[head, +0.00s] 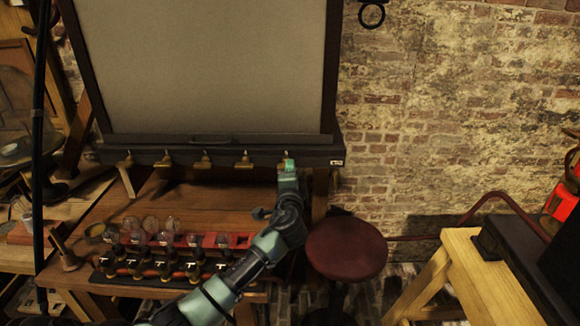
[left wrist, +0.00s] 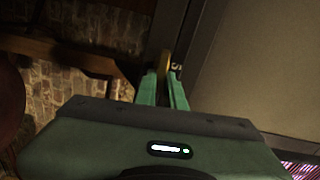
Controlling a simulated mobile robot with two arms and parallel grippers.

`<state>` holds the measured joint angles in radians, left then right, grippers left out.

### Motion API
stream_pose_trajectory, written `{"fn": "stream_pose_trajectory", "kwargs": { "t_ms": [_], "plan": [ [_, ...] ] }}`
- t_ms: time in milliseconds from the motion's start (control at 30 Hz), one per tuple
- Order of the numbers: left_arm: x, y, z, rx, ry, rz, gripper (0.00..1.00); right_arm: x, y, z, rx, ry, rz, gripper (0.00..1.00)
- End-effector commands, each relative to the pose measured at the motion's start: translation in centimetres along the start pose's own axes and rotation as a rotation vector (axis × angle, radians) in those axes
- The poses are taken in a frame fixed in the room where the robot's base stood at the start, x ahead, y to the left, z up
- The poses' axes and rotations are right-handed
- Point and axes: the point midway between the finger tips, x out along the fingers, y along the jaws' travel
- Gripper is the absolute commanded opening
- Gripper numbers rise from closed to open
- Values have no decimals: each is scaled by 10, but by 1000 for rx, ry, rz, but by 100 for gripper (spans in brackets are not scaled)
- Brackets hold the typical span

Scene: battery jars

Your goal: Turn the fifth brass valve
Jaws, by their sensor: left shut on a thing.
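A row of several brass valves runs along the dark bar under a large grey panel (head: 215,65) in the head view. The leftmost valve (head: 128,160), the second (head: 167,159), the third (head: 206,160) and the fourth (head: 244,161) are in plain sight. My left gripper (head: 288,167) is at the fifth brass valve (head: 287,154), the rightmost, and hides most of it. In the left wrist view, the green fingers of my left gripper (left wrist: 163,88) are shut on the brass valve (left wrist: 164,62). My right gripper is not in view.
Below the bar, a wooden bench (head: 200,205) carries a red rack (head: 240,240) with glass bulbs. A dark red stool (head: 346,248) stands right of my arm. A wooden table (head: 480,285) is at the lower right, before a brick wall (head: 450,100).

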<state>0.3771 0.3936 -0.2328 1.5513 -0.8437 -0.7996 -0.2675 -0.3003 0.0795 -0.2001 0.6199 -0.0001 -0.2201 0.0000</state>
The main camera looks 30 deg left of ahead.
Motion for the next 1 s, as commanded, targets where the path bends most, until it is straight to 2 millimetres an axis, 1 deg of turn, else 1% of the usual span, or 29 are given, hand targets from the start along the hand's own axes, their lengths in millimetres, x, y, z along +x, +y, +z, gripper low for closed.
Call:
{"fn": "stream_pose_trajectory", "kwargs": {
  "t_ms": [100, 300, 800, 833, 900, 1000],
  "plan": [
    [0, 1, 0, 52, 1, 2, 0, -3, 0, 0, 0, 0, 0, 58],
    [0, 2, 0, 103, 1, 2, 0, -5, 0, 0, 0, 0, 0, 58],
    [0, 3, 0, 121, 2, 2, 0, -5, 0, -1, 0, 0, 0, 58],
    [0, 3, 0, 121, 2, 2, 16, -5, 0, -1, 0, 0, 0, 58],
    [0, 3, 0, 120, 1, 2, 32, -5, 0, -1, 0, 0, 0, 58],
    [0, 3, 0, 119, 1, 1, 32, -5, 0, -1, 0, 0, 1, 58]
  ]
}}
